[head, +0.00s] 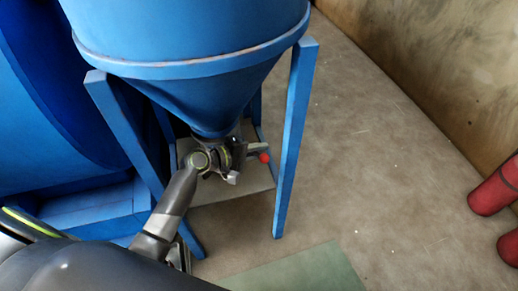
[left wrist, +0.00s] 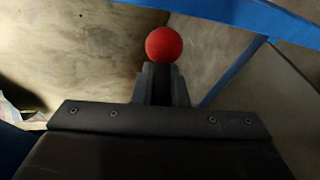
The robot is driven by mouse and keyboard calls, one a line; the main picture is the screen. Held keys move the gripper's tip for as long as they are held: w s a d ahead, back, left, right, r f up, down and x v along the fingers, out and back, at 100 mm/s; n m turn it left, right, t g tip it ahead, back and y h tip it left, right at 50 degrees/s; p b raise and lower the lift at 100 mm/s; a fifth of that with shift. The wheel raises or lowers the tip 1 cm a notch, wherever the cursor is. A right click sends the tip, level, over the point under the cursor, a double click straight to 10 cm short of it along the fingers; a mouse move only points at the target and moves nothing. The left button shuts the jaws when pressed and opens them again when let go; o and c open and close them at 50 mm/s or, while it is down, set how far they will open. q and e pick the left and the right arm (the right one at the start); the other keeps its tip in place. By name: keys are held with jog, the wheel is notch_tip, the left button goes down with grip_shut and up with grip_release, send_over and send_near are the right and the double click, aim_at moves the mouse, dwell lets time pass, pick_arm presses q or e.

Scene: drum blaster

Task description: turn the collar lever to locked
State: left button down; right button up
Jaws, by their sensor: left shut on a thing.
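The collar lever shows as a red ball knob (head: 264,157) below the outlet of a blue cone hopper (head: 205,95). The knob also shows in the left wrist view (left wrist: 164,45), just beyond my fingertips. My left gripper (head: 251,154) reaches in from the left under the cone. In the left wrist view its fingers (left wrist: 161,80) are close together, shut on the lever just behind the knob. The lever's shaft and the collar are mostly hidden by my wrist and fingers, so I cannot read the lever's position. My right gripper is not in view.
Blue legs (head: 294,140) stand on both sides of the cone, close to my left arm. A grey plate (head: 230,190) lies beneath it. A green mat (head: 300,272) lies in front. The floor between is clear.

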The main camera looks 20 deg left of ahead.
pick_arm(q)
jog(key=c, duration=1.5)
grip_release()
jog(key=shift+o, duration=0.2)
jog(key=shift+w, duration=0.1)
